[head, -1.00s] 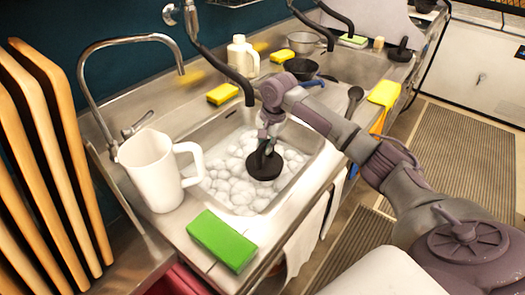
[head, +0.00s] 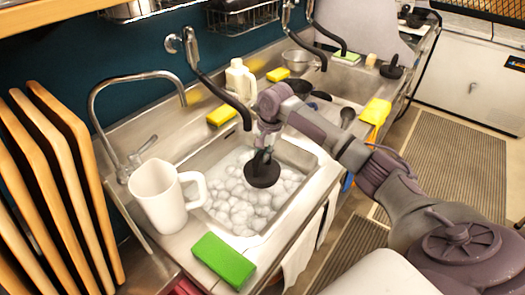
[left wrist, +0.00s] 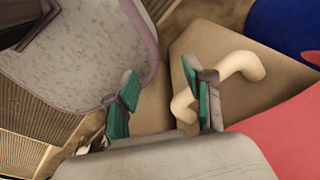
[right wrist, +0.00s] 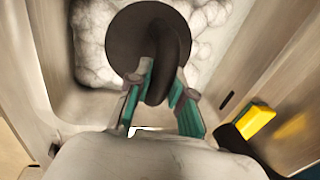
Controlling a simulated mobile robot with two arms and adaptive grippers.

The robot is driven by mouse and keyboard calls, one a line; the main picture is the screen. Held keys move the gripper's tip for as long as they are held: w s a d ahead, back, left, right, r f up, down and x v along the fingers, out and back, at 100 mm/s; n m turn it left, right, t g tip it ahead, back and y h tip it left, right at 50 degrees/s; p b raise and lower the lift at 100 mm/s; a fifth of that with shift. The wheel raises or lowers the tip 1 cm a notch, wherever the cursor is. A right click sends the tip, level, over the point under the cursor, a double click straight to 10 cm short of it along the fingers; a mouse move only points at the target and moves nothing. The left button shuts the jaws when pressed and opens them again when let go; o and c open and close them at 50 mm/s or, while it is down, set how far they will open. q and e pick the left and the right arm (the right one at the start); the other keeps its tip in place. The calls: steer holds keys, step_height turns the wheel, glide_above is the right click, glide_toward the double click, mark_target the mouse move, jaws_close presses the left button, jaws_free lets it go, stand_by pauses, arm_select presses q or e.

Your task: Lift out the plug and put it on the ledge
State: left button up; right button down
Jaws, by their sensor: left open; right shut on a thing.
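The plug is a black disc (head: 262,173) with an upright looped handle. It is in front of the white foam in the near sink basin in the head view and fills the upper middle of the right wrist view (right wrist: 125,40). My right gripper (head: 267,137) is shut on the plug's handle from above, its teal fingertips on either side in the right wrist view (right wrist: 160,80). The steel ledge (head: 180,240) runs around the basin. My left gripper (left wrist: 158,88) is open and empty in its wrist view, away from the sink.
A white mug (head: 160,196) stands left of the basin, with a green sponge (head: 223,260) on the front ledge. A yellow sponge (head: 222,115) and white bottle (head: 240,79) stand behind. A second black plunger-like thing (head: 392,70) stands far right. Wooden boards (head: 60,150) stand left.

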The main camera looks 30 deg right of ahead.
steer(key=shift+r+p, duration=0.4)
steer(key=shift+r, duration=0.2)
step_height(320, 180, up, 8)
steer(key=p, duration=1)
steer(key=shift+f, duration=0.15)
